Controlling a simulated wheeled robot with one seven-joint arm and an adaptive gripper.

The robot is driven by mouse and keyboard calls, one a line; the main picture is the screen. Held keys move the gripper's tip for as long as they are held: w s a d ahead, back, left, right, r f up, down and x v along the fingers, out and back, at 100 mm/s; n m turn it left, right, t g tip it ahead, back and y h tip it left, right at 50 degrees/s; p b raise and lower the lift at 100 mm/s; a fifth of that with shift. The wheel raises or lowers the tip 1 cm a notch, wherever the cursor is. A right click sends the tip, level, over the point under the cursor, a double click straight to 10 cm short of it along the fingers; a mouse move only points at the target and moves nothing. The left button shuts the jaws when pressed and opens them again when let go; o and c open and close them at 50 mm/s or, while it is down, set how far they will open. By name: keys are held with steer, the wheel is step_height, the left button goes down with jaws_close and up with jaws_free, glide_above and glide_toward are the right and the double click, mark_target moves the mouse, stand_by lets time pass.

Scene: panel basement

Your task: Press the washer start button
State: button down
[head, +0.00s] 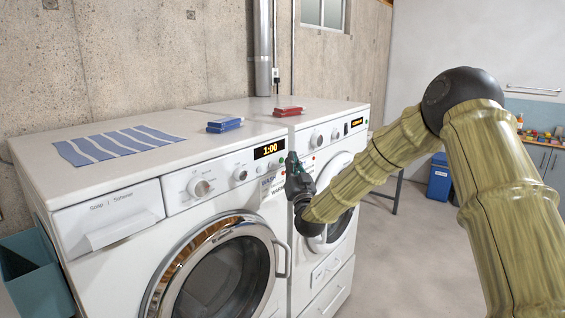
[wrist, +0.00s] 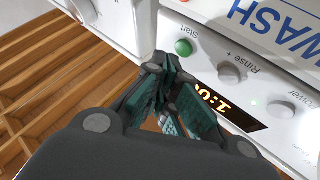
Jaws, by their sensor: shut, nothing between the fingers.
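The left washer (head: 190,200) is white, with a lit 1:00 display (head: 269,150) on its front panel. A gap shows between fingertips and button; contact is not visible. In the head view my gripper (head: 291,160) is in front of the panel's right end and the start button cannot be made out there.
Rinse+ (wrist: 229,72) and Power (wrist: 281,110) buttons sit near the start button. A second machine (head: 338,150) stands right of the washer. A blue box (head: 224,125) and striped cloth (head: 120,144) lie on the washer top.

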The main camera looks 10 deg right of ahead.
steer(key=shift+w+a, duration=0.1)
steer(key=shift+w+a, duration=0.15)
